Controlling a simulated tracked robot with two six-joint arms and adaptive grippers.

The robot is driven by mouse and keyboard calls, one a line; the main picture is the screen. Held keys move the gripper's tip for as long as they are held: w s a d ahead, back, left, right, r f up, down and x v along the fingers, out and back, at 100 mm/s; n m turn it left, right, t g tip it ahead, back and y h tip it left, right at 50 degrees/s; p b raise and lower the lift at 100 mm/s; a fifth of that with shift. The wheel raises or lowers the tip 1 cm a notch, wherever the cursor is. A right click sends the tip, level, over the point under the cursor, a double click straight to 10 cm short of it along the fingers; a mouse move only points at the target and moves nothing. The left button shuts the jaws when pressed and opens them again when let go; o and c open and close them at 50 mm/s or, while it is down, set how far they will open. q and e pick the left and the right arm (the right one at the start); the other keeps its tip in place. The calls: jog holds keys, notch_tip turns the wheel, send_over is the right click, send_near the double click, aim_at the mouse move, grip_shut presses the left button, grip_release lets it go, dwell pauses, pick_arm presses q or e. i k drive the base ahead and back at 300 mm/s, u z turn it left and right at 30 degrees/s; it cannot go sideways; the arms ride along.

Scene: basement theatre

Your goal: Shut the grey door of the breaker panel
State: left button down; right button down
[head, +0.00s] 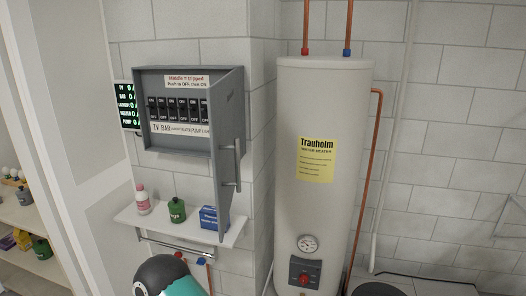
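The grey breaker panel (147,80) hangs on the white block wall at the left of the head view. Its grey door (227,115) stands open, swung out toward me from the right side of the box. I see it at a steep angle, with its lower end reaching down in front of the shelf. A vertical bar handle (238,166) is on the door. A row of black breaker switches (178,108) shows inside the box, with labels above and below.
A white shelf (150,222) below the panel holds a pink-and-white bottle (142,200), a green can (177,211) and a blue box (208,217). A tall water heater (318,110) with copper pipes stands right of the door. A lit display (127,118) is left of the panel.

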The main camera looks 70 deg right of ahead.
aim_at(222, 96)
jog(key=z, duration=0.65)
jog(key=k, duration=0.15)
jog(key=u, duration=0.9)
jog(key=i, duration=0.15)
jog(key=z, duration=2.3)
jog(key=i, duration=1.35)
jog(key=u, duration=0.35)
jog(key=k, duration=0.9)
jog(key=z, duration=0.2)
jog(key=i, duration=0.9)
jog(key=u, duration=0.05)
